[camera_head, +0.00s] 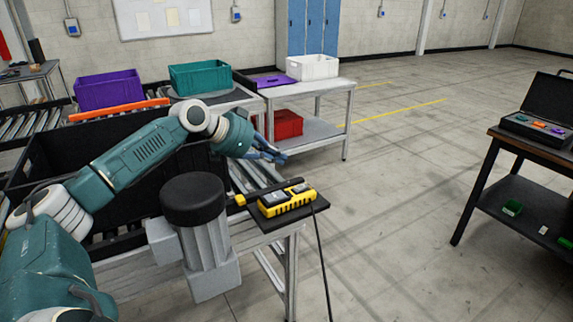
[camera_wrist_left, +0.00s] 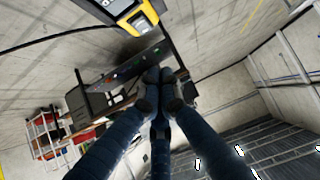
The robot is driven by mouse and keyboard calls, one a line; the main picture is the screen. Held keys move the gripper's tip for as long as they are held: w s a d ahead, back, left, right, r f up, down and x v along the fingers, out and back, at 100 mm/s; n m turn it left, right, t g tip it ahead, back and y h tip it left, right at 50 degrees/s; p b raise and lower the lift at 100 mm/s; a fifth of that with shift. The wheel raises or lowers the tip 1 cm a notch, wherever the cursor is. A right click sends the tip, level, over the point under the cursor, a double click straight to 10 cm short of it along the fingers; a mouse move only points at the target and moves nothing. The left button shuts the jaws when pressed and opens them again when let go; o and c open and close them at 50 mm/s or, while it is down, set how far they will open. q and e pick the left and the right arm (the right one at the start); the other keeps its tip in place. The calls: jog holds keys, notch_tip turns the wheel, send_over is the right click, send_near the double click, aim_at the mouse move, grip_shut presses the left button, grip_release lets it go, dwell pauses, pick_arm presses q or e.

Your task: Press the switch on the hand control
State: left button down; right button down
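The hand control (camera_head: 287,200) is a yellow box with dark and grey parts on top. It lies on a small dark shelf (camera_head: 262,213) at the end of the roller conveyor, with a black cable hanging down from it. In the left wrist view part of the yellow hand control (camera_wrist_left: 140,18) shows at the top edge, cut off by the frame. My left gripper (camera_head: 281,157) is above and behind the hand control, apart from it. In the left wrist view its dark blue fingers (camera_wrist_left: 158,80) meet at the tips, with nothing seen between them. My right gripper is not in view.
A large black bin (camera_head: 110,160) stands behind my left arm. Beyond are a purple crate (camera_head: 108,89), a teal crate (camera_head: 200,77), and a white crate (camera_head: 312,67) on a bench. A dark table (camera_head: 545,145) stands at the right. The floor between is clear.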

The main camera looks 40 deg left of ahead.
pick_arm(q)
jog(key=p, duration=0.3)
send_over(301, 186)
jog(key=f, duration=0.5)
jog(key=shift+s+a, duration=0.15)
jog(key=shift+s, duration=0.25)
jog(key=f, duration=0.1)
jog(key=f+p, duration=0.1)
jog(key=shift+w+f, duration=0.2)
jog(key=shift+f, duration=0.95)
jog(key=shift+w, duration=0.1)
jog(key=shift+w+r+g+p, duration=0.1)
jog(key=shift+w+g+p, duration=0.3)
jog(key=shift+p, duration=0.8)
jog(key=shift+s+f+b, duration=0.2)
jog(key=shift+f+b, duration=0.2)
jog(key=shift+f, duration=0.05)
jog(key=shift+s+a, duration=0.25)
jog(key=shift+s, duration=0.6)
